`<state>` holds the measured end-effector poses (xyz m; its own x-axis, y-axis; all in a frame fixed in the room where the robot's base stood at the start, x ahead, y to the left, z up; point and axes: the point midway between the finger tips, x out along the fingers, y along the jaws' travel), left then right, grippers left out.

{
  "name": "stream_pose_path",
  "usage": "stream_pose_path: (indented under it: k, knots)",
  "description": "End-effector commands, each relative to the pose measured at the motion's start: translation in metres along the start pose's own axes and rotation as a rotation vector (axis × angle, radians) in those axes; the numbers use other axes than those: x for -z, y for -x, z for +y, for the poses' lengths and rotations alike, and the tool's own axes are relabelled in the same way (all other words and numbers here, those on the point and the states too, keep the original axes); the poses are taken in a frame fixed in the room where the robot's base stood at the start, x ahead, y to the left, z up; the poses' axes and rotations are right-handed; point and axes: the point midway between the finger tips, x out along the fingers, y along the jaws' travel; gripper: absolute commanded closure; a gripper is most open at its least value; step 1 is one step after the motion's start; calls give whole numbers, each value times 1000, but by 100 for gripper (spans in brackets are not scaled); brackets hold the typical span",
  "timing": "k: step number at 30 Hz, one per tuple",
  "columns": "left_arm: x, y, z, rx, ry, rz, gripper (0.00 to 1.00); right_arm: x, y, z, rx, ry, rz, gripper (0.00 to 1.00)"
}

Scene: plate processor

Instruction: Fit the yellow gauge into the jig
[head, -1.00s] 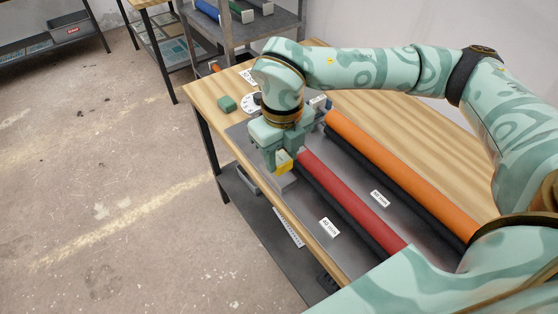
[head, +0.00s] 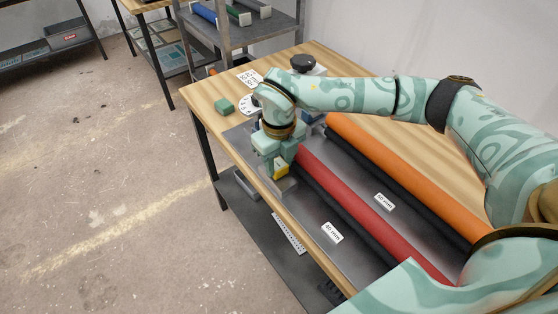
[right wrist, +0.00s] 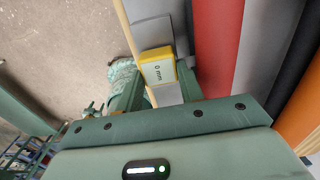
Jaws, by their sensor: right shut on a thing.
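The yellow gauge (head: 281,170) is between the fingers of my right gripper (head: 272,166), near the front edge of the workbench. In the right wrist view the gauge (right wrist: 158,68) shows a pale label ending in "0 mm"; its first part is hard to read. My right gripper (right wrist: 155,92) is shut on it. A grey block (head: 288,186), which looks like the jig, lies just below the gauge at the front end of the red roll. I cannot tell whether the gauge touches it or sits inside. My left gripper is not in view.
A red roll (head: 350,205) labelled 40 mm and an orange roll (head: 400,175) labelled 50 mm lie beside the gripper. A green block (head: 224,106), a white dial (head: 249,104) and a black knob (head: 302,62) are farther back. Bare wood shows at the far left corner.

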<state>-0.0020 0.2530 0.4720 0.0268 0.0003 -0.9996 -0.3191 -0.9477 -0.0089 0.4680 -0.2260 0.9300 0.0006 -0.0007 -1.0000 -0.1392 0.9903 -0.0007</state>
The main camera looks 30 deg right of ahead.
Motion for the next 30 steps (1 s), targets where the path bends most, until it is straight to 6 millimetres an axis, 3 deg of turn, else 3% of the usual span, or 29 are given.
stream_pose_path:
  k: [6,7,17,20,30]
  knots:
    - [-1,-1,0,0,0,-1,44,0,-7,0,0,0,2,86]
    - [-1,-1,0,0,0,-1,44,0,-6,0,0,0,1,54]
    - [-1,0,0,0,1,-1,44,0,-3,0,0,0,0,53]
    - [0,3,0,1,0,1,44,0,9,0,0,0,-3,53]
    - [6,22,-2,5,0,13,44,0,89,0,1,0,-5,53]
